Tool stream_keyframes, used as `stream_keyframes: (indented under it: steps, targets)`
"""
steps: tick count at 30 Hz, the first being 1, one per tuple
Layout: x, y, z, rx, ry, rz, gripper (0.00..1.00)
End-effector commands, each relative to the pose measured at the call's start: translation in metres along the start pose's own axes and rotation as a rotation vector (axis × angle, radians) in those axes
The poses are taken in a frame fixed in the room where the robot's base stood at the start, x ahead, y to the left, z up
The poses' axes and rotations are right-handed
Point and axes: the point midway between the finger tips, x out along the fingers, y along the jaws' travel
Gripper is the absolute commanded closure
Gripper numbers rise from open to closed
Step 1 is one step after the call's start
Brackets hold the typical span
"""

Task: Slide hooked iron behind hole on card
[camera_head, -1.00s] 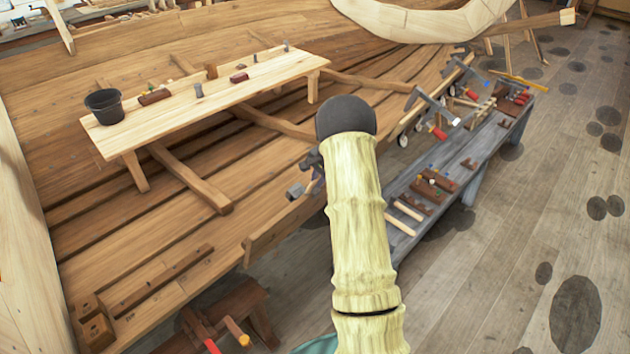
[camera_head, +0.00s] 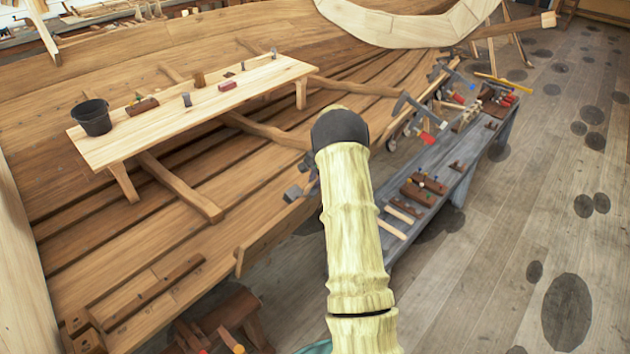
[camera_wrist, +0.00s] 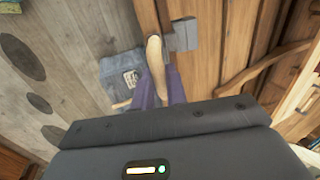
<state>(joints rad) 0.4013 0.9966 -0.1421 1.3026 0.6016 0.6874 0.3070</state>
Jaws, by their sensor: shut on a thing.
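My gripper (camera_wrist: 164,88), with purple fingers, is shut on a tool in the wrist view. The tool has a pale wooden handle (camera_wrist: 154,58) and a grey metal head (camera_wrist: 181,37), which points right; I cannot tell whether it is the hooked iron. In the head view my arm hides most of the gripper, and a grey metal piece (camera_head: 292,193) shows just left of it. A small white card-like patch (camera_wrist: 131,78) with dark marks lies on a grey-blue surface left of the handle in the wrist view. Its hole cannot be made out.
A grey bench (camera_head: 455,178) with planes and mallets stands right of my arm. A pale plank table (camera_head: 200,115) with a black bucket (camera_head: 93,117) stands inside the hull at left. The floor (camera_head: 480,280) at right is open.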

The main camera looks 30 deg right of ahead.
Motion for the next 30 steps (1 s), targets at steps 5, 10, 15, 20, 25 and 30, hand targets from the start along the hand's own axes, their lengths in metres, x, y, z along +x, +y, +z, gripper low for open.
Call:
stream_keyframes:
  steps: [5,10,15,20,25,30]
  targets:
    - [0.0,0.001,-0.004,0.001,0.002,0.001,1.0]
    - [-0.001,0.001,-0.013,0.002,0.003,0.0,1.0]
    - [0.0,0.001,-0.013,0.002,0.002,0.0,1.0]
    - [0.0,0.001,-0.013,0.001,0.001,0.0,1.0]
    - [-0.001,0.0,-0.013,0.001,0.001,0.0,1.0]
    - [-0.003,0.0,-0.013,0.001,0.0,0.0,1.0]
